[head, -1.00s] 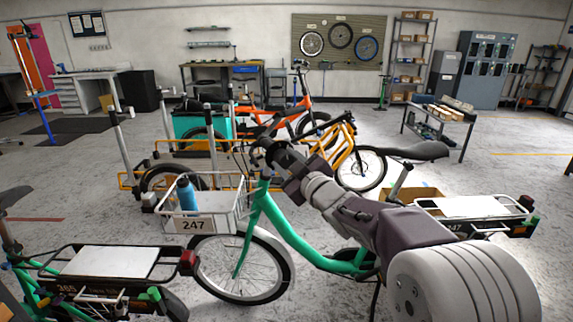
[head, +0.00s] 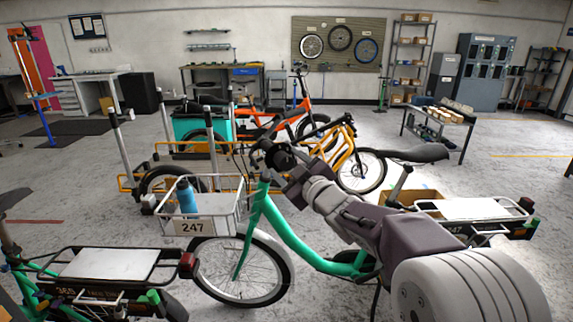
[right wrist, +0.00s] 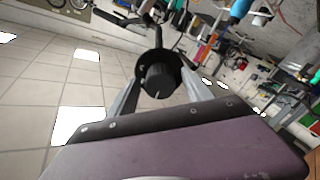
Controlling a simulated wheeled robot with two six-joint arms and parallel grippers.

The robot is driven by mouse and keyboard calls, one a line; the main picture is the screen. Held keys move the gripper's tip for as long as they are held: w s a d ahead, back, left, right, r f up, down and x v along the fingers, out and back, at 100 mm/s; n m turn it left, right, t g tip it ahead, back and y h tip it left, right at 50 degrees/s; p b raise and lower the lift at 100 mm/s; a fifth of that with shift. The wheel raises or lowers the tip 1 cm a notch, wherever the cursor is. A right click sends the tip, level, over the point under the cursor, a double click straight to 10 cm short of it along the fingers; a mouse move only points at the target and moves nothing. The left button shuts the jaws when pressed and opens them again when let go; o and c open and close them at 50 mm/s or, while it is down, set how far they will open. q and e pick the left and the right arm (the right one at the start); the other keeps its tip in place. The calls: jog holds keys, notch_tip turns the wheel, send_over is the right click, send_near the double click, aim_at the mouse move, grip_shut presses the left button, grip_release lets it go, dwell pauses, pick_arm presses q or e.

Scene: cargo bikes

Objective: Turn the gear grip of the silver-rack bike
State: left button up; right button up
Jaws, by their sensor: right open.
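The green bike numbered 247 (head: 262,215) stands in the middle of the head view. It has a silver front basket and a rear rack (head: 475,208) with a pale rail at the right. My right gripper (head: 283,162) is at its handlebar, on the near side. In the right wrist view the round black gear grip (right wrist: 158,80) sits end-on between the two grey fingers of my right gripper (right wrist: 160,88). The fingers stand apart, one on each side of the grip; I cannot tell whether either touches it. My left gripper is not in view.
A second bike's black rear rack with a white top (head: 105,263) is at the lower left. A blue bottle (head: 187,196) stands in the front basket (head: 230,222). Yellow and orange cargo bikes (head: 345,160) stand close behind. Open floor (head: 520,190) lies to the right.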

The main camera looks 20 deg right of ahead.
jog(key=s+d+p, duration=0.1)
jog(key=s, duration=0.7)
jog(key=shift+d, duration=0.3)
jog(key=shift+s, duration=0.1)
